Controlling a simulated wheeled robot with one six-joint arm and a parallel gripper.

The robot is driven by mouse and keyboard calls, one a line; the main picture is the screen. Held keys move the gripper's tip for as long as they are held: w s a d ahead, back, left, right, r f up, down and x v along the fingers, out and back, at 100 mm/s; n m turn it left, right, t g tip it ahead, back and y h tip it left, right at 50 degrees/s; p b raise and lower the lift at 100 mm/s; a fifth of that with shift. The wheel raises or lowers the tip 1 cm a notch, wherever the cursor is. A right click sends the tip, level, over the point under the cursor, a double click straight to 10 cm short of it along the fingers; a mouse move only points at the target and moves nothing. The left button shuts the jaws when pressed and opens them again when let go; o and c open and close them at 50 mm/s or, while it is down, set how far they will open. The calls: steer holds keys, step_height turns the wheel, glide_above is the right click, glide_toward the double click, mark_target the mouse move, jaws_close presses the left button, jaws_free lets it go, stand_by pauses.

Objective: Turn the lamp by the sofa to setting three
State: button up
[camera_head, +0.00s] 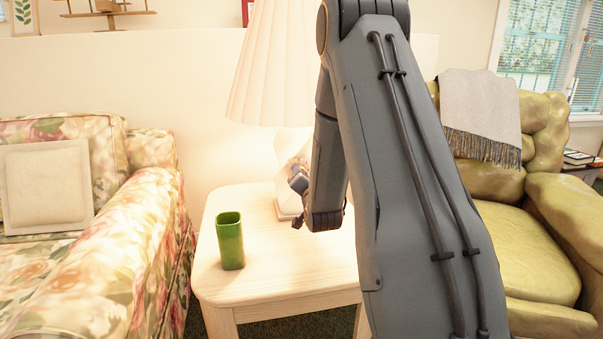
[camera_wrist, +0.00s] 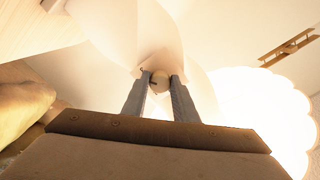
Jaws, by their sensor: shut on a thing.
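The lamp stands on the light wood side table (camera_head: 285,270) beside the floral sofa (camera_head: 95,270). Its pleated shade (camera_head: 270,70) glows, and its pale base (camera_head: 288,150) is partly hidden behind my arm. My gripper (camera_head: 297,205) is at the lamp's base in the head view. In the wrist view, my gripper's two fingers (camera_wrist: 160,80) are closed on a small round pale knob (camera_wrist: 160,82) on the lamp's body. The bright shade (camera_wrist: 265,130) fills the lower right there. The knob's setting cannot be read.
A green cup (camera_head: 230,241) stands upright on the table, left of my gripper. The front of the table is clear. A yellow-green armchair (camera_head: 525,240) with a grey throw (camera_head: 480,110) stands at the right.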

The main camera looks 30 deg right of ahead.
steer(key=shift+m, duration=0.6)
steer(key=o, duration=1.1)
steer(key=shift+c, duration=0.2)
steer(key=shift+s, duration=0.15)
steer(key=p+v, duration=0.1)
steer(key=v, duration=0.6)
steer(key=shift+s+p, duration=0.3)
steer(key=shift+a, duration=0.15)
